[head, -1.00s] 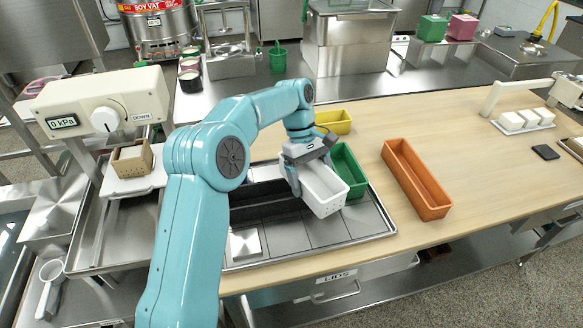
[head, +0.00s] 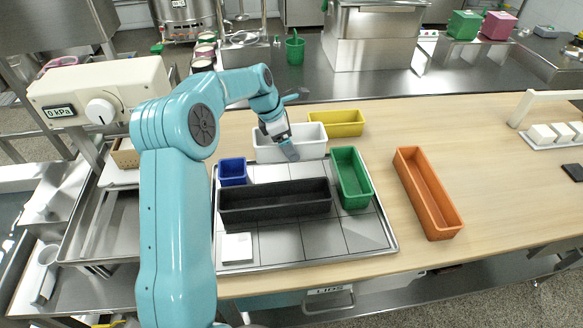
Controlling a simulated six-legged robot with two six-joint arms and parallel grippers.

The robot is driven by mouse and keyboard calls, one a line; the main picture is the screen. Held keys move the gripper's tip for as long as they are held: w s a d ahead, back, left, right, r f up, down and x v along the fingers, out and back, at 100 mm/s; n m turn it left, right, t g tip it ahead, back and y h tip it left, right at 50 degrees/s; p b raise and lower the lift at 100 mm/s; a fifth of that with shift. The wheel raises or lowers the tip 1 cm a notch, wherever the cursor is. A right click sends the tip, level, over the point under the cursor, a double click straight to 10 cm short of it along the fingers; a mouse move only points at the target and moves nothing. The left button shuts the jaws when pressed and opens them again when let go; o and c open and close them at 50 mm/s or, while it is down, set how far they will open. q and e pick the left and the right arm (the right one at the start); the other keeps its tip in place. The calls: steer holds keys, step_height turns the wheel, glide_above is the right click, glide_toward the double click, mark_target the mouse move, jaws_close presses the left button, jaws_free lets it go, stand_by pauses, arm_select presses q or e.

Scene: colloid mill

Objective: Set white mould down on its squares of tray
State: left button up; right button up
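The white mould (head: 308,147) is an open rectangular box, upright, at the back edge of the grey tray (head: 388,246). My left gripper (head: 288,149) is at its near long wall, with a finger across the outside; it looks shut on that wall. The other finger is hidden. I cannot tell whether the mould hangs just above the tray or touches it. The tray has marked squares. On it are a small blue mould (head: 232,171), a long black mould (head: 275,203), a green mould (head: 352,180) and a flat white square block (head: 237,248). My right gripper is out of view.
A yellow mould (head: 337,122) lies behind the tray and an orange mould (head: 428,195) to its right on the wooden table (head: 500,190). The tray's front middle and right squares are bare. A gauge box (head: 95,100) stands at the left.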

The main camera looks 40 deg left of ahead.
arm_select(q)
glide_above(295, 175)
steer(key=s, duration=0.1)
steer(key=f, duration=0.4)
steer(key=a+f, duration=0.1)
steer(key=shift+s+f, duration=0.1)
steer(key=shift+f, duration=0.55)
steer(key=shift+s+d+f, duration=0.1)
steer(key=shift+f, duration=0.15)
step_height(295, 175, down, 4)
steer(key=shift+r, duration=0.25)
steer(key=o, duration=1)
steer(key=shift+f, duration=0.25)
steer(key=shift+r, duration=0.5)
steer(key=v, duration=1.1)
steer(key=shift+r, duration=0.3)
steer(key=shift+f, duration=0.1)
